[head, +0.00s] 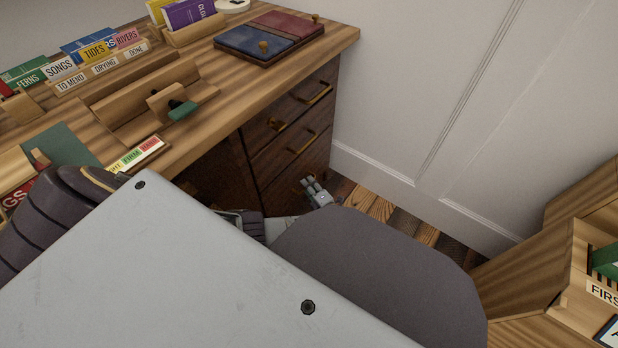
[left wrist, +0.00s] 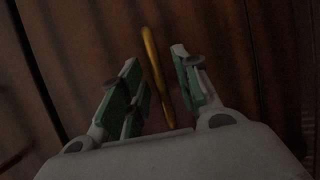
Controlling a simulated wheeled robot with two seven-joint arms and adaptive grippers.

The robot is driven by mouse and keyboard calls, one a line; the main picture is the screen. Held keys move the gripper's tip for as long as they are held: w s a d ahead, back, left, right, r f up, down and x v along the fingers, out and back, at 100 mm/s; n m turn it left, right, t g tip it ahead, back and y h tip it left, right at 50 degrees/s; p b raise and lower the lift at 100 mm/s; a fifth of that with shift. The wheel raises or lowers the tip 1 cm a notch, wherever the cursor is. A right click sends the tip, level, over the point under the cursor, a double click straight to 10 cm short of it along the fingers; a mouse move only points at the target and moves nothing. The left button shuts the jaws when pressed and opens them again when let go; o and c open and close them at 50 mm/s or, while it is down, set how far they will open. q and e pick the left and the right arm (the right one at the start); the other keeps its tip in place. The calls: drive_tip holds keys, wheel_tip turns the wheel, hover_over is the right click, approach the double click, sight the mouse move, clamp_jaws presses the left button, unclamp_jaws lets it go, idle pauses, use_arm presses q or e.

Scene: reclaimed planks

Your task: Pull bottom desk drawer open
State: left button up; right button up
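The wooden desk (head: 225,95) has a stack of dark drawers with brass pulls at its right end. The bottom drawer (head: 282,190) is at the foot of that stack and looks closed; my arm and gripper hide part of it. My left gripper (head: 313,186) is low in front of this drawer's face. In the left wrist view, my left gripper (left wrist: 156,60) is open, with a long brass handle (left wrist: 153,62) showing in the gap between its green-padded fingers. I see no finger closed on the handle, and its depth between them is unclear. My right gripper is out of view.
The white panelled wall (head: 430,90) stands close to the right of the drawers. Bare plank floor (head: 385,210) shows between. A wooden unit (head: 535,265) stands at the right. The desktop holds card boxes (head: 100,65) and a blue-and-red board (head: 270,35).

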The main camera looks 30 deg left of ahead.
use_arm(q)
clamp_jaws()
drive_tip(key=shift+d, duration=0.15)
idle(0.4)
